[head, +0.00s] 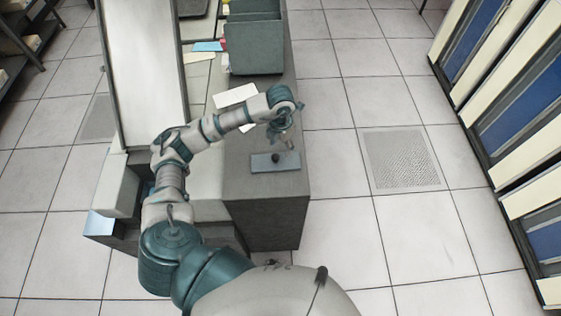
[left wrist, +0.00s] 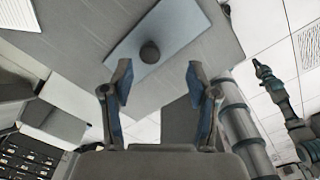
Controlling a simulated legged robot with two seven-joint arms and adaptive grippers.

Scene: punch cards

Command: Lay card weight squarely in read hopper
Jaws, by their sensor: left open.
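The card weight (head: 284,164), a flat blue-grey plate with a dark round knob, lies on the near end of the dark grey counter. In the left wrist view the plate (left wrist: 182,28) and its knob (left wrist: 149,53) show just beyond the fingertips. My left gripper (head: 287,141) is above the weight, near the knob. In the left wrist view its fingers (left wrist: 159,82) are spread wide, with nothing between them. My right gripper (left wrist: 258,66) shows small at the right of the left wrist view; its finger state is unclear. I cannot clearly make out the read hopper.
The counter top (head: 255,187) also holds white cards (head: 234,96), coloured cards (head: 208,46) and a dark green bin (head: 254,47) farther back. A tall pale machine panel (head: 145,65) stands left of the counter. Tiled floor (head: 345,235) is clear on the right.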

